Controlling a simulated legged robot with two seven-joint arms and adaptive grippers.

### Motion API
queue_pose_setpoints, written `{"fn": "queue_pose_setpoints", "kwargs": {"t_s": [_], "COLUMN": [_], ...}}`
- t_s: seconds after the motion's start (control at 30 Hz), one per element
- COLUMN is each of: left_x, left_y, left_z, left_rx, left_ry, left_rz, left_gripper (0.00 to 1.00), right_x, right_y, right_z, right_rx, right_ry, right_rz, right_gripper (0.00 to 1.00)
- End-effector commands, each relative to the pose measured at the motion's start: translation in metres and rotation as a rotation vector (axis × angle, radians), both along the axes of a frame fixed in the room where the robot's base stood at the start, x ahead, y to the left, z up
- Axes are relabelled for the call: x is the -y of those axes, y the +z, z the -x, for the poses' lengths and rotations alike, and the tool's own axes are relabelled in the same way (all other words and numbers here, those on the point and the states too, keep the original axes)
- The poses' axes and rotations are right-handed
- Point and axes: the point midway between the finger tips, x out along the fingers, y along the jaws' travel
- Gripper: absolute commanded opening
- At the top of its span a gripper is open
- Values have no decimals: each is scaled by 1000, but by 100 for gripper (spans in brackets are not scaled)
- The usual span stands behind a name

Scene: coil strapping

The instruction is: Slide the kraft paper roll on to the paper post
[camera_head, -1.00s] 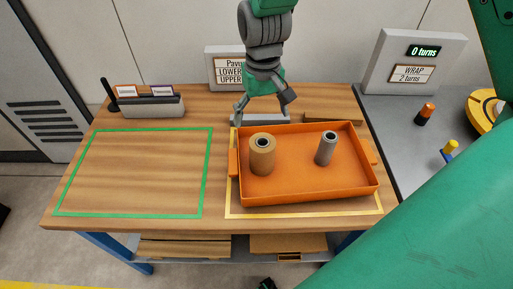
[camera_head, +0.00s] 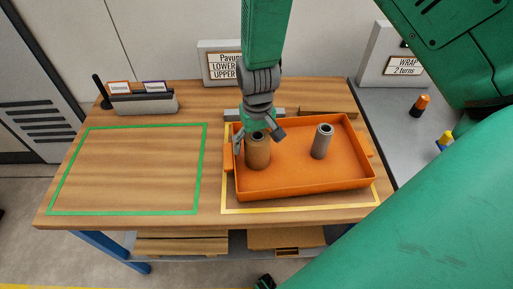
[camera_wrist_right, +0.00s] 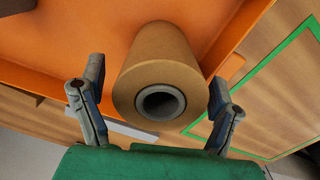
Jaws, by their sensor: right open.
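The kraft paper roll (camera_head: 257,155), a brown cylinder with a grey hollow core, stands upright at the left of the orange tray (camera_head: 305,188). My right gripper (camera_head: 259,141) is open over the roll's top, one finger on each side. In the right wrist view the roll (camera_wrist_right: 158,72) lies between the spread fingers of my right gripper (camera_wrist_right: 157,78), with visible gaps on both sides. I cannot pick out the paper post in these views. My left gripper is not in view.
A grey roll (camera_head: 322,142) stands at the tray's right. A green outline (camera_head: 125,213) marks clear table on the left. A grey card holder (camera_head: 143,103) and a sign (camera_head: 220,65) stand at the back. An orange-topped black item (camera_head: 420,105) is on the right-hand bench.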

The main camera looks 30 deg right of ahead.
Motion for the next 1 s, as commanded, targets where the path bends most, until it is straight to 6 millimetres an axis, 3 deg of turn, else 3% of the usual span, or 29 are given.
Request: {"fn": "queue_pose_setpoints", "kwargs": {"t_s": [0.13, 0.3, 0.67, 1.0], "left_x": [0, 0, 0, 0], "left_y": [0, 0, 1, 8], "left_z": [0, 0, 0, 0], "left_rx": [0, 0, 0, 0], "left_ry": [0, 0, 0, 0], "left_rz": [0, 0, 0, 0], "left_gripper": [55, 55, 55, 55], "right_x": [0, 0, 0, 0], "right_y": [1, 0, 6, 71], "right_z": [0, 0, -1, -1], "right_rx": [0, -1, 1, 4], "right_ry": [0, 0, 0, 1], "right_rz": [0, 0, 0, 0], "right_gripper": [80, 21, 21, 21]}}
